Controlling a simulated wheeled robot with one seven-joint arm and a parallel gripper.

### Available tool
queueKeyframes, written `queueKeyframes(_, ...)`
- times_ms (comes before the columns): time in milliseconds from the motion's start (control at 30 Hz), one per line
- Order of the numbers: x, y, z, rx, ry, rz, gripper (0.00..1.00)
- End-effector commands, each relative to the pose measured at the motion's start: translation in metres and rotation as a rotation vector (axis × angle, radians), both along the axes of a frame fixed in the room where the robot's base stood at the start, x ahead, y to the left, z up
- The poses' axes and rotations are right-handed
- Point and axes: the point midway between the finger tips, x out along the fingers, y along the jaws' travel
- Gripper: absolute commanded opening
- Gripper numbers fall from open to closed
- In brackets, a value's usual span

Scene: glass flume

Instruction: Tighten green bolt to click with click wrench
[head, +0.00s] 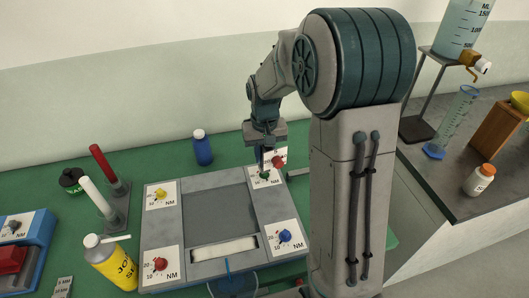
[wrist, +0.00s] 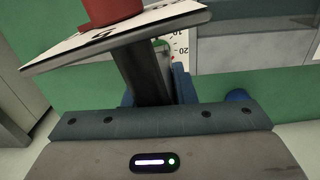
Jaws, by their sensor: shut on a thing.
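The green bolt (head: 265,176) sits on a white dial card at the back right corner of the grey frame (head: 216,190). Its dial partly shows in the wrist view (wrist: 181,46). My gripper (head: 265,152) is above it, shut on a dark-shafted tool (wrist: 146,75), apparently the click wrench. The tool carries a tilted white plate (wrist: 75,50) with a red knob (wrist: 108,12), which also shows in the head view (head: 278,161). The tool and plate hide most of the green bolt in the wrist view. I cannot tell whether the tool touches the bolt.
Yellow (head: 160,194), red (head: 160,264) and blue (head: 285,235) bolts sit at the frame's other corners. A rack (head: 116,205) with red and white handles stands left. A blue bottle (head: 202,148) stands behind, a yellow bottle (head: 112,262) front left.

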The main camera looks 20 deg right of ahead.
Motion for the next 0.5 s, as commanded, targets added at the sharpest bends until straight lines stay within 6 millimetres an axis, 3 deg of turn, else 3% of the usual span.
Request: queueKeyframes(500, 0.0004, 0.0001, -0.0100, 0.000, -0.002, 0.000, 0.00)
